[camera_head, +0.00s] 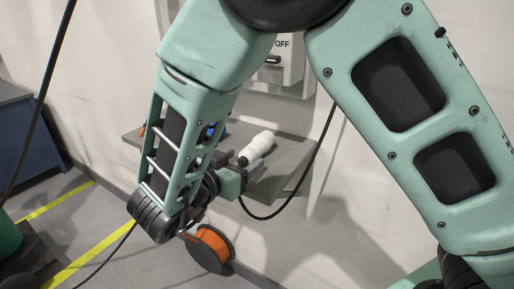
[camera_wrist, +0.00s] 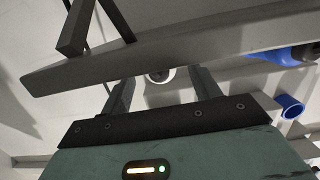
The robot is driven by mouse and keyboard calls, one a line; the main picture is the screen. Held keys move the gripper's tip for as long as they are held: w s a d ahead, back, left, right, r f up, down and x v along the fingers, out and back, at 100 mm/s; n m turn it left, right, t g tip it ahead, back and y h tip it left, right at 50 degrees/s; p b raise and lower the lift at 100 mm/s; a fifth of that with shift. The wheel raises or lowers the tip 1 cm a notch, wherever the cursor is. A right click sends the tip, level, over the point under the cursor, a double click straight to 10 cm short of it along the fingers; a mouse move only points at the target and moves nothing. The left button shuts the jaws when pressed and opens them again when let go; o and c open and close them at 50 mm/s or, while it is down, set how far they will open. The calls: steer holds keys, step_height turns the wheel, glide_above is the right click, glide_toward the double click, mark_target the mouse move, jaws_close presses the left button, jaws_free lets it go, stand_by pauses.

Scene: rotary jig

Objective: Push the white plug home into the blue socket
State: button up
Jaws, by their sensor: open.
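The white plug (camera_head: 259,146) is a ribbed white cylinder over the grey shelf in the head view, with its dark near end towards my gripper (camera_head: 242,168). In the wrist view my gripper (camera_wrist: 163,78) is open, and a round white end with a dark centre, seemingly the plug (camera_wrist: 169,75), shows between the fingers. I cannot tell whether the fingers touch it. A blue ring (camera_wrist: 291,107), possibly the socket, is at the right of the wrist view. In the head view only a bit of blue shows behind my arm, so the socket is mostly hidden there.
The grey shelf (camera_head: 290,172) juts from the pale wall; its edge crosses the wrist view. A longer blue piece (camera_wrist: 280,56) is at the upper right there. A black cable (camera_head: 318,150) loops below the shelf. A white switch box (camera_head: 292,75) is on the wall above.

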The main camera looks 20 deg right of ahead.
mark_target(253, 153)
steer(key=x, duration=0.5)
steer(key=shift+d, duration=0.1)
steer(key=c, duration=1.1)
steer(key=shift+c, duration=0.2)
